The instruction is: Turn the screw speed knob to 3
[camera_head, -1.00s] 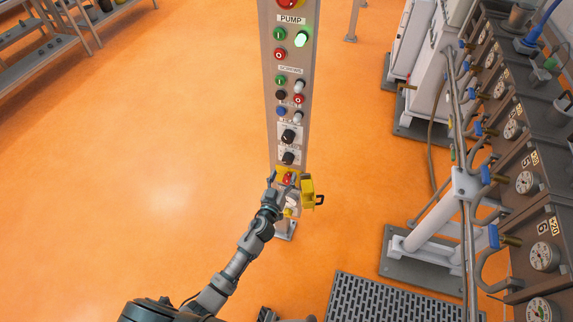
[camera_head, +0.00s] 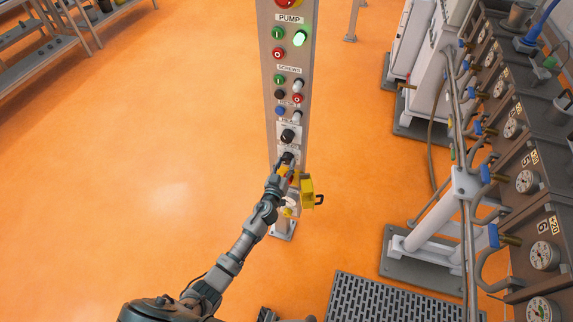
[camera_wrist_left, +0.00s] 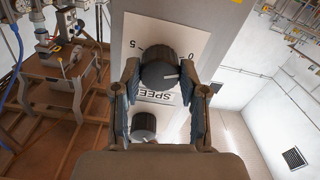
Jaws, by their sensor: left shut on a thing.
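The screw speed knob is a black round knob, the lower of two on the narrow grey control column (camera_head: 268,125); its top shows at the gripper in the head view (camera_head: 288,156). In the left wrist view the knob (camera_wrist_left: 158,70) lies between the two fingers, which are shut on its sides. My left gripper (camera_head: 285,166) also shows in that view (camera_wrist_left: 165,90). The panel appears upside down there, with "5" at the upper left, "0" at the right and "SPEED" below. The knob's white mark points right, on the "0" side. My right gripper is out of view.
A second black knob (camera_head: 288,135) sits just above, also in the wrist view (camera_wrist_left: 143,126). A yellow box (camera_head: 307,190) juts out just below my left gripper. Several buttons line the column higher up. Machinery with gauges (camera_head: 527,181) stands right; orange floor is free left.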

